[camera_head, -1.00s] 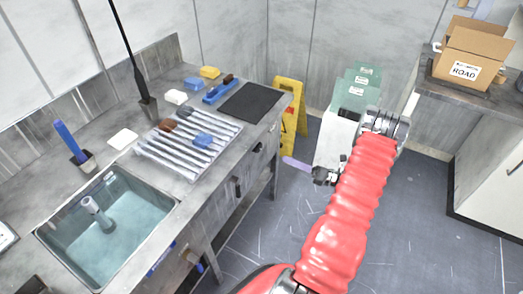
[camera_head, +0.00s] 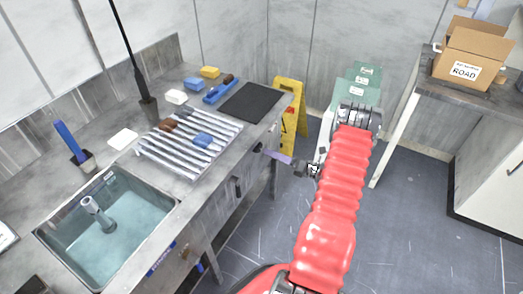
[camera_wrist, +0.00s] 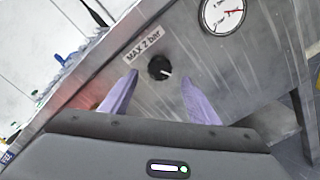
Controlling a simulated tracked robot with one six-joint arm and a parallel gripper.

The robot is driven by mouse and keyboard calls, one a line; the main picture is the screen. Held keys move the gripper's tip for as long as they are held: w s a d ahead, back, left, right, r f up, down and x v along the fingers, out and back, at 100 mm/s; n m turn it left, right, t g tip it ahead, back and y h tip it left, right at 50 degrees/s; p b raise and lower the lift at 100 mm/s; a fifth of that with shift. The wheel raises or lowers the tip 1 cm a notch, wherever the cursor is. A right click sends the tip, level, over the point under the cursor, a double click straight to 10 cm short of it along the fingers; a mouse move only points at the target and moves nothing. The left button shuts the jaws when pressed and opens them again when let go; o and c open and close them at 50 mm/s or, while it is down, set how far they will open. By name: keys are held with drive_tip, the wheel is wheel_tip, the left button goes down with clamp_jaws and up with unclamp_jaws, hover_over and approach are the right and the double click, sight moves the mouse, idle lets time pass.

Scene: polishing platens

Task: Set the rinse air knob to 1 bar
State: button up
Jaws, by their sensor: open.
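In the wrist view a round black knob (camera_wrist: 160,67) with a white mark sits on the grey metal bench front. A label (camera_wrist: 143,45) above it reads "MAX 2 bar". A round pressure gauge (camera_wrist: 222,13) with a red needle is up and to the right, partly cut off; its reading is too small to tell. My gripper (camera_wrist: 160,88) is open, its two purple fingers on either side below the knob, apart from it. In the head view my gripper (camera_head: 272,154) points left at the bench front, near a dark knob (camera_head: 257,148).
The bench top holds a sink (camera_head: 105,222), a ribbed rack (camera_head: 170,165), a black mat (camera_head: 252,102) and several sponges. A yellow floor sign (camera_head: 289,115) stands behind the bench's right end. A side table (camera_head: 470,96) carries a cardboard box (camera_head: 472,55). The floor between is clear.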

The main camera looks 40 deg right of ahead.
sight(260, 149)
drive_tip(key=x, duration=0.5)
drive_tip(key=shift+w+a, duration=0.1)
drive_tip(key=shift+w, duration=0.25)
drive_tip(key=shift+c, duration=0.6)
drive_tip(key=c, duration=0.9)
drive_tip(key=shift+a, duration=0.15)
